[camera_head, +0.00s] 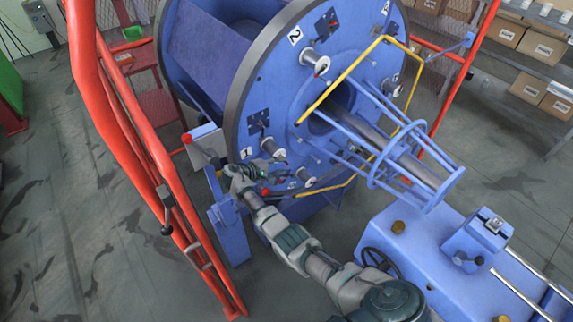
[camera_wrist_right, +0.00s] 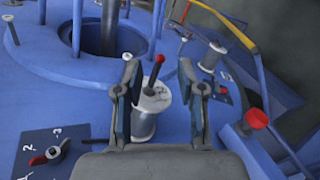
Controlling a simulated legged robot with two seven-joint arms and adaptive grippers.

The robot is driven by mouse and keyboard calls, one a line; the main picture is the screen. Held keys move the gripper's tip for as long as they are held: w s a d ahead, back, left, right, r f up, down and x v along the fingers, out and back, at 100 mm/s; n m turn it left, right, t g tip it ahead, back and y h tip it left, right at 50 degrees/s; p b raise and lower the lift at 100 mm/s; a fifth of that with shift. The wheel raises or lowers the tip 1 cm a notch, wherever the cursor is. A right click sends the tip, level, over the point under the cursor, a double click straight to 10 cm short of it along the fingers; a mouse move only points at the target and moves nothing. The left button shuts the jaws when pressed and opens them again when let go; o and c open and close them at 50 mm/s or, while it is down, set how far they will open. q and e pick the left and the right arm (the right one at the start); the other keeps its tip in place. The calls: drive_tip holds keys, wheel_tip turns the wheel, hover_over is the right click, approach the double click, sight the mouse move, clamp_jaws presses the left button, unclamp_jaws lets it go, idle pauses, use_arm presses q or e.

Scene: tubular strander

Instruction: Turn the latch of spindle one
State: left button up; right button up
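The blue strander drum (camera_head: 270,75) bears a label "1" (camera_head: 246,153) at its lower left, beside a pale spindle (camera_head: 270,147) and a dark latch plate (camera_head: 258,121). My right gripper (camera_head: 262,172) is just below this spindle, close to the drum face. In the right wrist view my right gripper (camera_wrist_right: 160,80) is open. A pale spindle (camera_wrist_right: 145,118) with a red-tipped lever (camera_wrist_right: 157,72) shows between its fingers; contact cannot be told. A dark plate (camera_wrist_right: 35,145) with a red-tipped latch (camera_wrist_right: 47,154) and number marks lies to the left. My left gripper is out of view.
A red guard frame (camera_head: 130,120) stands left of the drum. A yellow bent bar (camera_head: 345,75) and a blue cage (camera_head: 400,160) stick out from the drum face. A blue machine bed (camera_head: 430,245) is at lower right. A red knob (camera_wrist_right: 256,119) shows at right in the wrist view.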

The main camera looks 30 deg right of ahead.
drive_tip(key=v, duration=0.8)
drive_tip(key=shift+w+d+f, duration=0.1)
drive_tip(key=s+f+n+t+y, duration=0.1)
drive_tip(key=s+f+n+y, duration=0.15)
drive_tip(key=f, duration=0.95)
drive_tip(key=s+f+n+y, duration=0.15)
drive_tip(key=s+f, duration=0.25)
drive_tip(key=f, duration=0.9)
drive_tip(key=s+a+f+y, duration=0.3)
drive_tip(key=s+f+y, duration=0.1)
drive_tip(key=s+f, duration=1.1)
drive_tip(key=s+a+f+m+g+y, duration=0.1)
drive_tip(key=s+a+f+m+y, duration=0.15)
drive_tip(key=s+f, duration=1.2)
drive_tip(key=s+f+m+y, duration=0.1)
drive_tip(key=s+m, duration=0.1)
drive_tip(key=s, duration=0.9)
drive_tip(key=s+f+m+y+b, duration=0.1)
drive_tip(key=s+f+m+y, duration=0.1)
drive_tip(key=s, duration=1)
drive_tip(key=shift+s+a+f, duration=0.2)
drive_tip(key=shift+a+f, duration=0.05)
